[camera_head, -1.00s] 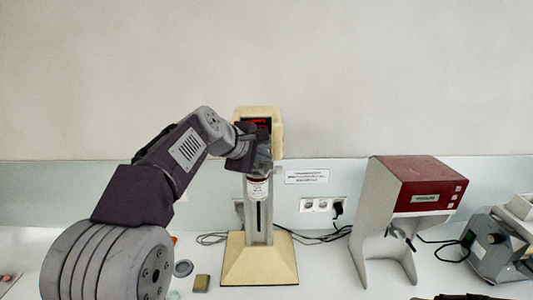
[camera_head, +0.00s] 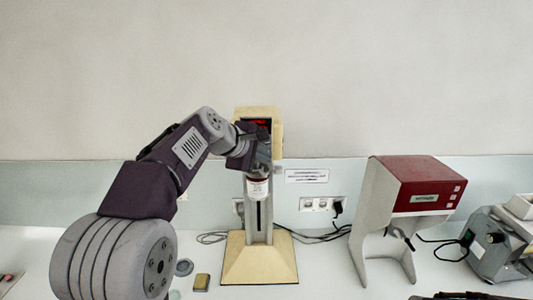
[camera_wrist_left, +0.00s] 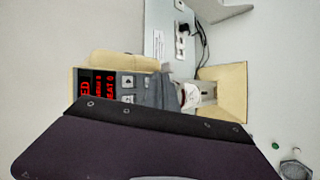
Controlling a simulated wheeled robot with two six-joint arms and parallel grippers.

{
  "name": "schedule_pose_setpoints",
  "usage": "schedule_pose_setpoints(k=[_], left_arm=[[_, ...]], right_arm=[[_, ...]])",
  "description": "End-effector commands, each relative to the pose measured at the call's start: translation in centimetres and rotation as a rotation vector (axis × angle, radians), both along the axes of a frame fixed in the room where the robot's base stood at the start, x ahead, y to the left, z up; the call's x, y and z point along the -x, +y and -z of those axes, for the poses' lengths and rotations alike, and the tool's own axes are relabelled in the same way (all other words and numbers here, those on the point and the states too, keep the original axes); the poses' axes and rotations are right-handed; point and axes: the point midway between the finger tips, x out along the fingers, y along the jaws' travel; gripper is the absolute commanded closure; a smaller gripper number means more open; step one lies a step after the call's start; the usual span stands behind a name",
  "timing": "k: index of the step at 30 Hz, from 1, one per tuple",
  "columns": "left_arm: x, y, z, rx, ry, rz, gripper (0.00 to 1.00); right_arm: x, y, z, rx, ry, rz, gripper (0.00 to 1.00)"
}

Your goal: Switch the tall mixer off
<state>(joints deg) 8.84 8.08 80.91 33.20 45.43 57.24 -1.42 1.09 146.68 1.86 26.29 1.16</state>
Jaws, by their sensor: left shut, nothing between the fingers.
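The tall mixer (camera_head: 258,113) is a cream machine on a grey column with a wide cream base, upright at the middle of the counter. Its head has a dark front panel with a red lit display (camera_head: 262,123), which also shows in the left wrist view (camera_wrist_left: 97,83) beside several small buttons (camera_wrist_left: 128,83). My left gripper (camera_head: 263,152) is shut and empty, right in front of the lower part of the mixer's head, and hides part of the panel. I cannot tell whether it touches the panel.
A red and white machine (camera_head: 418,185) stands to the right, with a grey device (camera_head: 497,245) beyond it. Wall sockets (camera_head: 320,204) and black cables are behind the mixer. A small tan block (camera_head: 201,282) lies left of the base.

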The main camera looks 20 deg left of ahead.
Motion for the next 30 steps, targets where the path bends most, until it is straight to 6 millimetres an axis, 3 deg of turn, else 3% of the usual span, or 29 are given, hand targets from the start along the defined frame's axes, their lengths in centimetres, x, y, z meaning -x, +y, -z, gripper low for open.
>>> schedule_pose_setpoints(k=[21,30], left_arm=[[-0.5,0.2,0.0,0.000,0.000,0.000,1.00],[0.7,-0.2,0.1,-0.001,0.000,0.001,1.00]], right_arm=[[0.0,0.0,-0.4,0.000,0.000,0.000,0.64],[0.0,0.0,0.2,0.000,0.000,0.000,0.64]])
